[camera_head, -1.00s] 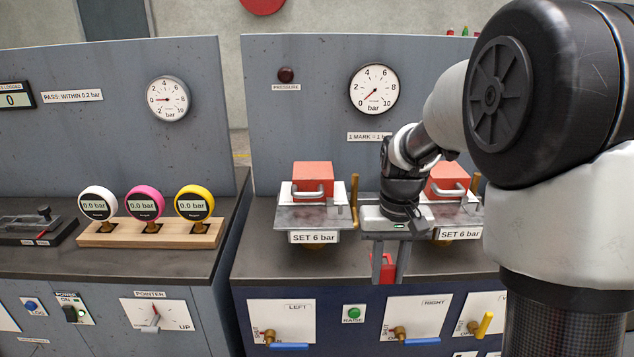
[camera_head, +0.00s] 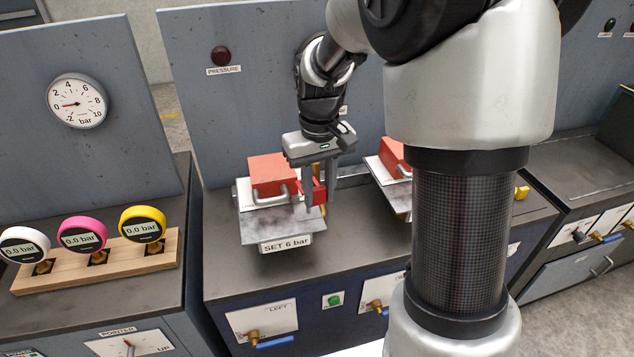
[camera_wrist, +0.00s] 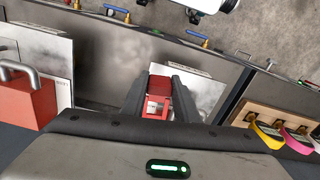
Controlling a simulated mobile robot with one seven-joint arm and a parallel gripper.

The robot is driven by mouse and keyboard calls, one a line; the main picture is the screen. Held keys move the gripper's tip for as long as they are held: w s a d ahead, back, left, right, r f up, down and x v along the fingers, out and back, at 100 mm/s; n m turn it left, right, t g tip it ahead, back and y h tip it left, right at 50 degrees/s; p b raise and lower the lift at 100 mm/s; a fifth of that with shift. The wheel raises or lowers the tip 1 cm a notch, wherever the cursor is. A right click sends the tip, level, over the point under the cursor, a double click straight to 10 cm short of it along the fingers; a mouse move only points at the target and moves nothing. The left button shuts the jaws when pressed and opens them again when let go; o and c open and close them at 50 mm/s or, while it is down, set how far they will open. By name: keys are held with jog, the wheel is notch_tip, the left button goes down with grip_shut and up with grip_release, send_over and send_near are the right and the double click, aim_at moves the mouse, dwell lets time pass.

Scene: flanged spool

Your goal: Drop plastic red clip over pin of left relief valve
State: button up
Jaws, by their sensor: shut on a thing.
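The red plastic clip (camera_head: 319,190) is held between the fingers of my gripper (camera_head: 318,203), which points down. In the wrist view the clip (camera_wrist: 157,103) sits between the two dark fingers. The left relief valve has a red block (camera_head: 268,172) with a metal handle and a grey plate (camera_head: 280,224) labelled SET 6 bar. My gripper is just right of this block, over or beside the plate's right edge; I cannot tell the height gap. A brass upright piece shows partly behind the gripper. The valve's pin cannot be made out.
The right valve's red block (camera_head: 393,153) stands to the right, partly behind my arm. White, pink (camera_head: 82,235) and yellow gauges stand in a wooden rack (camera_head: 95,270) at left. The bench top between rack and left valve is clear.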

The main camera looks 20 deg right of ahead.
notch_tip(320, 180, down, 8)
jog(key=b, duration=0.5)
jog(key=shift+f+b, duration=0.15)
jog(key=shift+b, duration=0.2)
dwell(0.4)
jog(key=o, duration=1.1)
notch_tip(320, 180, up, 18)
jog(key=shift+f+p, duration=0.25)
jog(key=shift+p, duration=0.75)
